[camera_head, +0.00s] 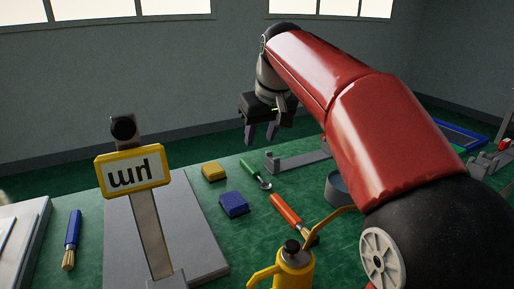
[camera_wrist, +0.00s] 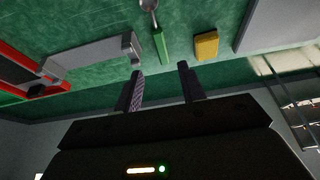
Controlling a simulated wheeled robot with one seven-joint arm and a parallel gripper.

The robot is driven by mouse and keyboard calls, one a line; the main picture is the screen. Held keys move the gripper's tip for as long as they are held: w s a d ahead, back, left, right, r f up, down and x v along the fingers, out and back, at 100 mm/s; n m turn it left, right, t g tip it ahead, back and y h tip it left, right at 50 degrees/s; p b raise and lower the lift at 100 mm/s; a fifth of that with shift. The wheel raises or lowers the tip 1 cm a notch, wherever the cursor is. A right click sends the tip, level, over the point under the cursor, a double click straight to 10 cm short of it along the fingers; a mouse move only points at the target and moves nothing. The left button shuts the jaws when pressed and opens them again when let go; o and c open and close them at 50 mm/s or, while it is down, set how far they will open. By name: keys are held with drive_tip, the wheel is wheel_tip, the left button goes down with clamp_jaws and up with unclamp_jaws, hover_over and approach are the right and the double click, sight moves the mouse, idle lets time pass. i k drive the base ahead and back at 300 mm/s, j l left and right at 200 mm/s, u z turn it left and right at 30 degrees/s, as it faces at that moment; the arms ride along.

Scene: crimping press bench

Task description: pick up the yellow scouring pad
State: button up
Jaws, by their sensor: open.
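The yellow scouring pad (camera_head: 213,171) lies flat on the green bench top, near its far edge, left of the green-handled spoon. It also shows in the wrist view (camera_wrist: 206,46), beyond the fingertips and a little right of the right finger. My gripper (camera_head: 262,133) is raised above and behind the bench's far edge, up and to the right of the pad. Its two fingers are apart with nothing between them, as the wrist view (camera_wrist: 160,68) shows. The pad is fully visible and nothing touches it.
A green-handled spoon (camera_head: 255,173) lies close right of the pad, and a blue pad (camera_head: 233,204) sits in front. A grey bracket (camera_head: 297,158) stands right. An orange-handled brush (camera_head: 287,211), yellow can (camera_head: 291,266), grey plate with yellow sign (camera_head: 132,168) and blue brush (camera_head: 73,228) lie nearer.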

sight(214, 172)
drive_tip(key=k, duration=1)
